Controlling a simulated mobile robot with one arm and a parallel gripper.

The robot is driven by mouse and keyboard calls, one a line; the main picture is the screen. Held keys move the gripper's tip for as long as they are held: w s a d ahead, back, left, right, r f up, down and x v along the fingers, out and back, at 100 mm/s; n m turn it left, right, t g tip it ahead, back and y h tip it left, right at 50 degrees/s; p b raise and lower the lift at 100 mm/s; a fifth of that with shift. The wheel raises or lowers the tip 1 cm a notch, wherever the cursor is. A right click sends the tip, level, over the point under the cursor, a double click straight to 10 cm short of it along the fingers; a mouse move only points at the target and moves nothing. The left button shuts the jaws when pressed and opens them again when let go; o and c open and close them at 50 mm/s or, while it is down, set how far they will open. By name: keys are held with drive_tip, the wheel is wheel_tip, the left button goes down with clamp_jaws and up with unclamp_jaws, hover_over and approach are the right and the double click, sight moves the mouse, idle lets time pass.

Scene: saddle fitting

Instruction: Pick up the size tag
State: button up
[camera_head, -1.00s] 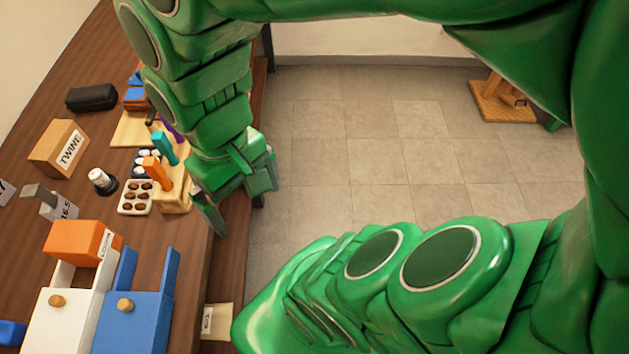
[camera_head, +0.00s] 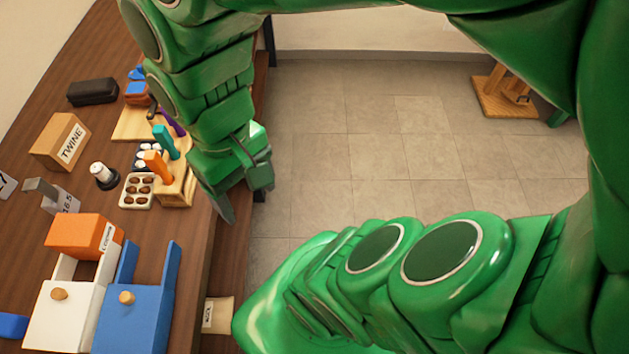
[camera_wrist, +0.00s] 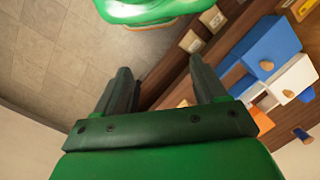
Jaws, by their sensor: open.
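I cannot tell which one is the size tag. My gripper (camera_head: 243,197) is open and empty, over the table's right edge, well to the right of both tags. Its two fingers (camera_wrist: 165,78) stand apart in the wrist view with nothing between them. I cannot make out either tag in the wrist view.
On the table (camera_head: 140,240) stand a TWINE box (camera_head: 60,141), an orange box (camera_head: 80,235), white (camera_head: 65,315) and blue (camera_head: 135,315) drawer units, a bead tray (camera_head: 137,191) and a wooden rack of coloured handles (camera_head: 180,188). Open floor (camera_head: 370,150) lies to the right.

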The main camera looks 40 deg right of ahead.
drive_tip(key=d, duration=0.3)
wheel_tip(320, 180, up, 5)
drive_tip(key=m+t+y, duration=0.6)
drive_tip(key=m+t, duration=0.1)
drive_tip(key=m, duration=1.9)
hover_over(59, 196)
drive_tip(key=s+d, duration=0.2)
drive_tip(key=f, duration=1.6)
drive_tip(key=shift+s+d+f, duration=0.1)
drive_tip(key=shift+s+d, duration=0.05)
drive_tip(key=shift+d, duration=0.05)
drive_tip(key=shift+x, duration=1.35)
drive_tip(key=shift+d+x, duration=0.2)
drive_tip(key=shift+x, duration=2.5)
drive_tip(key=shift+s+f, duration=0.1)
